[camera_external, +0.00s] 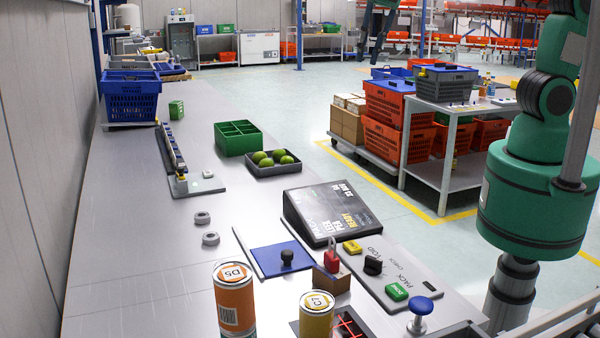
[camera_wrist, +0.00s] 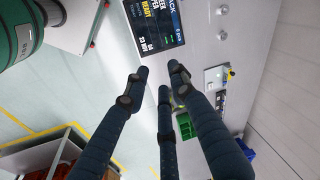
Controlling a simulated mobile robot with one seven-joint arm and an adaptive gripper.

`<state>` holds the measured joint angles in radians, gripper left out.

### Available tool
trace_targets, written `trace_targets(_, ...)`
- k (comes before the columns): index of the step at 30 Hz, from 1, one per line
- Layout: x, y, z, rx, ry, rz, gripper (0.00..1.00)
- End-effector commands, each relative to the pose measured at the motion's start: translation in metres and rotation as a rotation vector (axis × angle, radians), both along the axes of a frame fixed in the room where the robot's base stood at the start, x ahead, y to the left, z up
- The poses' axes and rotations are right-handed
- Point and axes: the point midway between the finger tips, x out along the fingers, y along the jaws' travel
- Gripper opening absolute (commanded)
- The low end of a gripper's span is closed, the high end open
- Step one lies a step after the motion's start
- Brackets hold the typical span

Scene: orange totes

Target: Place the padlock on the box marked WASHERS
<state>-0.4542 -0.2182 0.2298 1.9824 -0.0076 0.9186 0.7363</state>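A red padlock (camera_external: 331,257) with a shackle on top sits upright on or against a small brown box (camera_external: 332,281) near the front of the grey bench. No WASHERS marking is readable on this box or elsewhere. The padlock cannot be made out in the wrist view. My gripper (camera_wrist: 160,80) has dark blue fingers spread apart in the wrist view, with nothing held between them.
On the bench (camera_external: 130,235) are a blue plate with black knob (camera_external: 280,258), an angled screen (camera_external: 333,215), a button panel (camera_external: 385,270), cans D5 (camera_external: 235,305) and C7 (camera_external: 316,318), a green tray (camera_external: 238,138) and green balls (camera_external: 273,158). Bare bench lies left of the rings (camera_external: 211,239).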

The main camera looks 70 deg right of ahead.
Motion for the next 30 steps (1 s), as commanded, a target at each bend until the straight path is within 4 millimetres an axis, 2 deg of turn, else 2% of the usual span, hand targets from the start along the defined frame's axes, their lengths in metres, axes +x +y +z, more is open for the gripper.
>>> trace_targets(1, -0.007, -0.020, 0.009, 0.000, -0.020, 0.006, 0.25)
trace_targets(6, -0.035, -0.077, 0.030, -0.015, -0.080, 0.055, 0.25)
trace_targets(12, -0.075, -0.136, 0.044, -0.048, -0.150, 0.110, 0.25)
trace_targets(18, -0.120, -0.185, 0.048, -0.097, -0.218, 0.163, 0.25)
trace_targets(24, -0.160, -0.218, 0.043, -0.150, -0.268, 0.207, 0.25)
trace_targets(30, -0.180, -0.231, 0.038, -0.182, -0.292, 0.234, 0.25)
